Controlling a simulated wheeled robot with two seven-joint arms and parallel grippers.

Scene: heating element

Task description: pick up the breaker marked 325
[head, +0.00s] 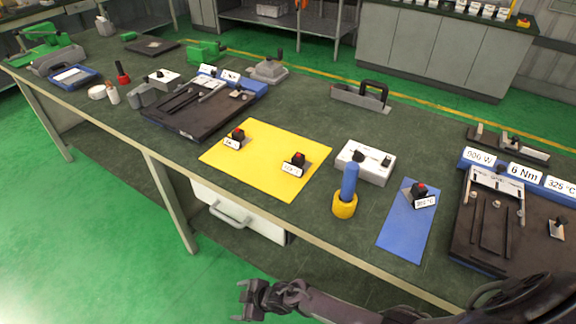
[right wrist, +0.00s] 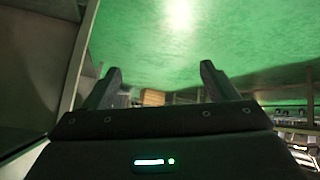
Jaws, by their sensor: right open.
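Three small black breakers with red tops and white labels show in the head view. One (head: 419,190) stands on the blue mat (head: 400,233) at right; its label seems to begin with 3, but is too small to read surely. Two others, a near one (head: 298,159) and a far one (head: 237,135), sit on the yellow mat (head: 262,183); their labels are not clearly legible. My right gripper (head: 242,301) is open and empty, off the table's front edge, well apart from the breakers. Its open fingers also show in the right wrist view (right wrist: 160,82). My left gripper is out of view.
A dark fixture (head: 470,252) with labels 900 W, 6 Nm and 325 °C is at right.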

